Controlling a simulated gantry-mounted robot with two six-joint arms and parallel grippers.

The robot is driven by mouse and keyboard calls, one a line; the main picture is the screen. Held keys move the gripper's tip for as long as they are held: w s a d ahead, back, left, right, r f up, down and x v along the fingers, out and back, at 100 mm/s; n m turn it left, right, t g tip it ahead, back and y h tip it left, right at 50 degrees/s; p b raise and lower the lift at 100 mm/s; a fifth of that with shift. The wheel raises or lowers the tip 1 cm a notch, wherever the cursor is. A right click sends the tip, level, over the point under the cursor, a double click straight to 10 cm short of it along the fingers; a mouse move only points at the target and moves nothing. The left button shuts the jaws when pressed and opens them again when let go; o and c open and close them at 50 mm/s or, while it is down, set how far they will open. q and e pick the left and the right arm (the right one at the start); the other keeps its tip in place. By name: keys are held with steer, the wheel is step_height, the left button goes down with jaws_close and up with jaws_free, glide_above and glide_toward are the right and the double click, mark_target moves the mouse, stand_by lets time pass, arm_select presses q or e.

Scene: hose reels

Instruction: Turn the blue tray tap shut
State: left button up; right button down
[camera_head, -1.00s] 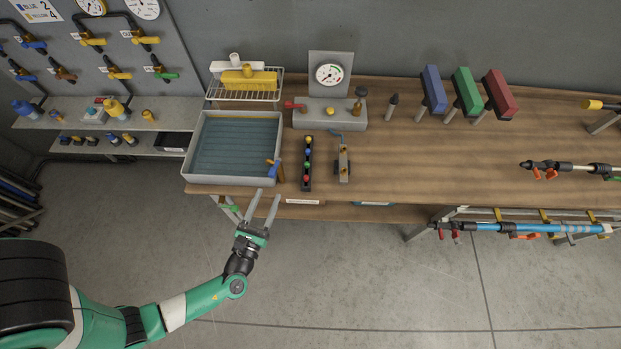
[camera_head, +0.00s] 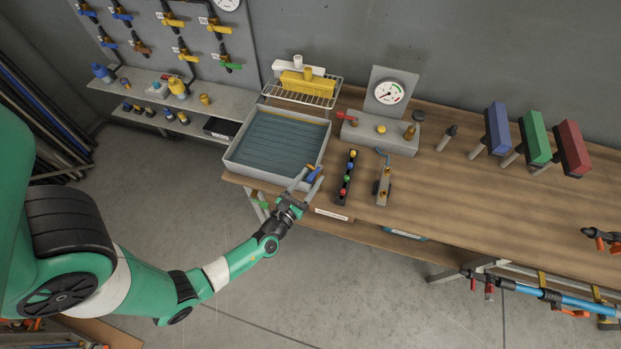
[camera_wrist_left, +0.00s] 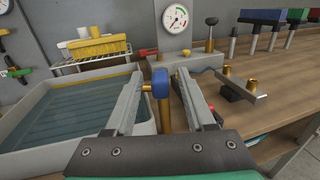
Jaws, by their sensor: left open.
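The blue tap handle (camera_head: 313,173) is at the front right corner of the grey water tray (camera_head: 229,160). In the left wrist view the blue handle (camera_wrist_left: 161,84) sits on a brass tap body (camera_wrist_left: 165,117) beside the tray's right wall. My left gripper (camera_head: 308,178) is open, with one finger on each side of the blue handle. In the wrist view the fingers (camera_wrist_left: 160,90) stand apart, the left one close to the brass stub; I cannot tell whether either touches. My right gripper is not in view.
A black strip with coloured knobs (camera_head: 347,178) and a small metal bracket with brass fittings (camera_head: 382,186) stand just right of the tap. Behind are a grey gauge block (camera_head: 379,134) and a wire rack (camera_head: 316,97). The bench's middle is clear.

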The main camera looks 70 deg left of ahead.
arm_select(q)
steer(key=shift+w+a, duration=0.15)
steer(key=shift+w, duration=0.05)
jaws_close()
